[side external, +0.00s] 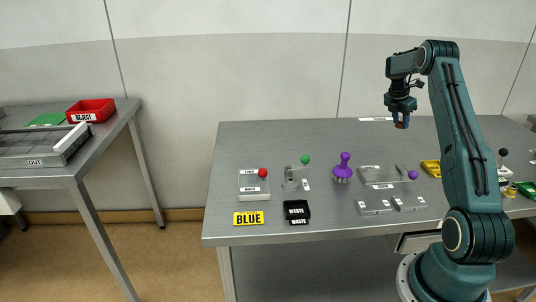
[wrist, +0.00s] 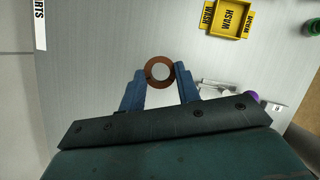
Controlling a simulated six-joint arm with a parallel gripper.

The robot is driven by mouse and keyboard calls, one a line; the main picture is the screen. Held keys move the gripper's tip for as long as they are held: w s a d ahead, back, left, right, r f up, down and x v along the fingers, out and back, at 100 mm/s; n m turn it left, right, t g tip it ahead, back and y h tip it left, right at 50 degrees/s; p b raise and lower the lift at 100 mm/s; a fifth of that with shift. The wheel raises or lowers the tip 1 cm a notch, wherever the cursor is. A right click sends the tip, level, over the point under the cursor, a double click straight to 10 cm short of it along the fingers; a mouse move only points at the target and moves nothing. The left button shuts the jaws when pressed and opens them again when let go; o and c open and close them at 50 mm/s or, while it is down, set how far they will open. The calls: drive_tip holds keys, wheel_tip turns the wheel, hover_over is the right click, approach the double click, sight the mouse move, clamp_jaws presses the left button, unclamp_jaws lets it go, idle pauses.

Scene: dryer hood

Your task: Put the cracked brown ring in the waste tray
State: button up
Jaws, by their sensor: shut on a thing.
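My gripper (side external: 401,112) is raised above the back right of the grey table. In the wrist view the blue fingers of my gripper (wrist: 160,79) are shut on a brown ring (wrist: 151,83), one finger on each side. The brown ring (side external: 402,125) hangs clear of the table in the side view. I cannot make out a crack in it. The waste tray (side external: 297,222) is a small black tray labelled WASTE at the table's front left, far from my gripper.
A yellow WASH tray (wrist: 230,34) lies near my gripper. A red REJECT bin (side external: 91,109) is on the left table.

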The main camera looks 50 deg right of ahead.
wheel_tip(320, 180, up, 8)
idle(0.4)
drive_tip(key=shift+w+a+f, duration=0.1)
drive_tip(key=shift+f, duration=0.05)
idle(0.3)
drive_tip(key=w+a+f+m+g, duration=0.1)
drive_tip(key=w+a+f+m, duration=0.15)
drive_tip(key=w+a, duration=0.45)
drive_tip(key=w+a+f+m+y, duration=0.1)
drive_tip(key=w+a+f, duration=0.25)
drive_tip(key=a, duration=0.65)
drive_tip(key=w+a+f+m+g, duration=0.1)
drive_tip(key=w+a+f+m, duration=0.15)
drive_tip(key=w+a, duration=0.5)
drive_tip(key=s+a+f+m+y, duration=0.1)
drive_tip(key=s+a+f+m, duration=0.1)
drive_tip(key=a, duration=0.8)
drive_tip(key=s+a+f+m+y, duration=0.1)
drive_tip(key=s+a+f+m, duration=0.1)
drive_tip(key=a, duration=0.8)
drive_tip(key=s+a+f+m+g, duration=0.1)
drive_tip(key=a+f+m, duration=0.1)
drive_tip(key=a, duration=0.9)
drive_tip(key=shift+s+a+f+m+y, duration=0.1)
drive_tip(key=shift+s+f+m+y, duration=0.25)
drive_tip(key=shift+m, duration=0.25)
drive_tip(key=shift+s+a, duration=0.45)
drive_tip(key=shift+a, duration=0.2)
